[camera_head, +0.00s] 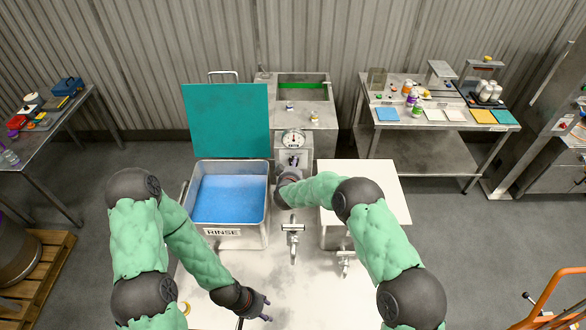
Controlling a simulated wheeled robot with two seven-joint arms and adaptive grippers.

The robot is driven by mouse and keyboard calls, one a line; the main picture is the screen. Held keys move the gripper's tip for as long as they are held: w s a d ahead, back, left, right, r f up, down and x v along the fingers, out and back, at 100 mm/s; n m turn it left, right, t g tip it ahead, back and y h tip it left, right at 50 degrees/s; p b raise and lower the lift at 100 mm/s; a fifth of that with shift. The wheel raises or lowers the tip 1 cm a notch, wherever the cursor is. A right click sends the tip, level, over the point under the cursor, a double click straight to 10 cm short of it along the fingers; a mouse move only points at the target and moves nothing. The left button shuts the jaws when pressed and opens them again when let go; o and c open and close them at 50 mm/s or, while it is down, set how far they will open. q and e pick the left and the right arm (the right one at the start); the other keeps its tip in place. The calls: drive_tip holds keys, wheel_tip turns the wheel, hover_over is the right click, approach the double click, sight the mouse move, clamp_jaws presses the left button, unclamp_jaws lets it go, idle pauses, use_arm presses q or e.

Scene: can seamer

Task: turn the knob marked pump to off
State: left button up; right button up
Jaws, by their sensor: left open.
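A grey panel with a round white dial gauge (293,138) stands at the back of the white worktop. A small dark knob-like part (293,160) shows on the panel below the gauge. No mark reading pump is legible, so I cannot tell which way the knob points. My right gripper (284,178) is just below this part, close to the panel; its fingers are too small and covered to read, and contact cannot be told. My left gripper (264,308) is open and empty over the front of the worktop, well away from the panel.
A tub of blue liquid (228,200) labelled RINSE, with a raised teal lid (227,120), stands left of the panel. A white-topped box (378,185) stands to the right. Metal taps (293,228) stand up from the worktop (215,275). A grey unit (310,115) is behind.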

drive_tip(key=shift+r, duration=0.15)
drive_tip(key=v, duration=1.2)
idle(0.4)
